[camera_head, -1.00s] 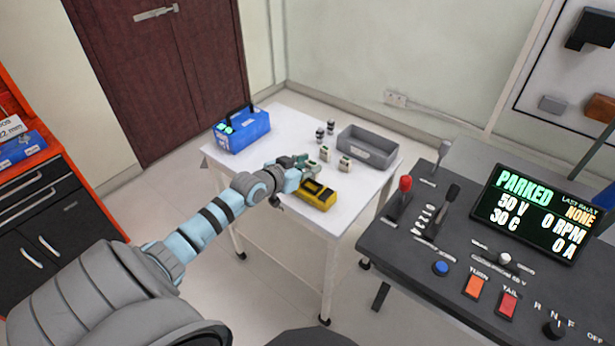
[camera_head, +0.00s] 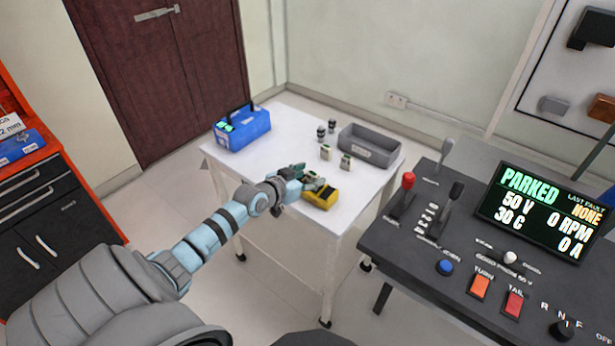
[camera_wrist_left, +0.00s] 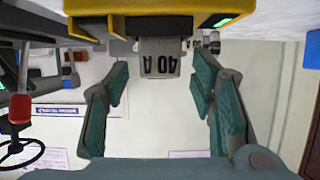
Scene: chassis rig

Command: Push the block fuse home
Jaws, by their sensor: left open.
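A yellow and black fuse holder (camera_head: 322,199) stands near the front right part of the white table (camera_head: 265,165). In the left wrist view its yellow edge (camera_wrist_left: 225,8) crosses the top. A grey block fuse marked 40 A (camera_wrist_left: 160,64) sits against the holder; the picture does not show clearly how deep it is seated. My left gripper (camera_head: 306,182) is at the holder and hides part of it. In the left wrist view my left gripper (camera_wrist_left: 160,78) is open, with a green-padded finger on each side of the fuse and visible gaps. My right gripper is out of view.
A blue box (camera_head: 243,130) stands at the table's left and a grey bin (camera_head: 369,148) at its back right. Two small blocks (camera_head: 345,163) and two dark cylinders (camera_head: 321,133) stand between them. A control console (camera_head: 450,235) is at the right.

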